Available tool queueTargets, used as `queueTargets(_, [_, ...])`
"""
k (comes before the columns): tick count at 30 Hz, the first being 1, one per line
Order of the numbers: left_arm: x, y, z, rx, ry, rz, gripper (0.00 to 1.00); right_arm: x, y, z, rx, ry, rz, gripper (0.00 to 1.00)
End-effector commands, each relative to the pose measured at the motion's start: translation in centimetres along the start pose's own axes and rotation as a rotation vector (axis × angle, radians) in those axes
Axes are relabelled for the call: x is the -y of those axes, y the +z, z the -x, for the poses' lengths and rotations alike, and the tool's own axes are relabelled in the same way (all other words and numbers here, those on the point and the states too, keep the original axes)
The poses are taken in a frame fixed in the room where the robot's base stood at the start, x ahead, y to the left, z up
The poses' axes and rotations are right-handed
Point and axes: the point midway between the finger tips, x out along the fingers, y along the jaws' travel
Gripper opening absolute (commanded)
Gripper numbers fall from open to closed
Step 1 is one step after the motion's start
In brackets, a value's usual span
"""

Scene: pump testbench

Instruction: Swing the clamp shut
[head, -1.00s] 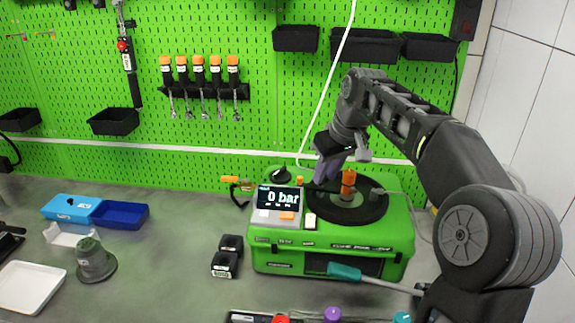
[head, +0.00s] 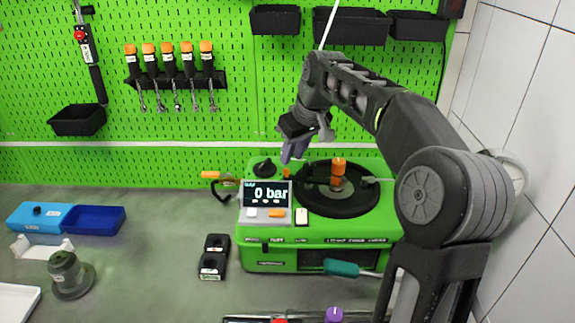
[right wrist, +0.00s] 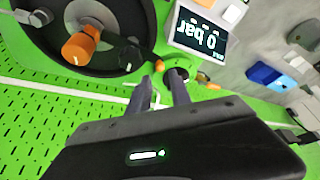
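The green pump testbench (head: 320,258) stands on the grey table, its display (head: 266,194) reading 0 bar. On top is a round black plate (head: 350,203) with an upright orange-topped post (head: 338,166). A dark arm (head: 316,181), apparently the clamp, reaches left from the post; in the right wrist view the post (right wrist: 80,47) and dark arm (right wrist: 128,54) show too. My right gripper (head: 288,158) is above the bench's back edge, left of the post. Its purple fingers (right wrist: 160,80) are apart and empty, near a small orange knob (right wrist: 160,65). My left gripper is out of view.
A black dial (head: 265,168) sits behind the display. A teal-handled tool (head: 342,268) is in front of the bench. The green pegboard (head: 160,165) rises close behind.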

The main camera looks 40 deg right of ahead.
Motion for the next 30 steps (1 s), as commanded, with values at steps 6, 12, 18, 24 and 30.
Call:
queueTargets(6, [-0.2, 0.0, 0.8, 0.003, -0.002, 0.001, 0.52, 0.1, 0.1, -3.5, 0.006, -0.001, 0.001, 0.25])
queueTargets(12, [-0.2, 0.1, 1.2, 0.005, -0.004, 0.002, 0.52, 0.0, 0.0, -5.5, 0.003, -0.001, 0.000, 0.25])
queueTargets(18, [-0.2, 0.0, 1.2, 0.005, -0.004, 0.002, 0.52, 0.0, 0.0, -5.8, 0.000, 0.000, 0.000, 0.25])
queueTargets(24, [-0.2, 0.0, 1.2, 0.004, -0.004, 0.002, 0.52, 0.0, 0.0, -5.8, 0.001, 0.000, 0.000, 0.17])
queueTargets(30, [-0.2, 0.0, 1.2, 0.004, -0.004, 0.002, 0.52, 0.0, 0.0, -5.8, 0.001, 0.000, 0.000, 0.00])
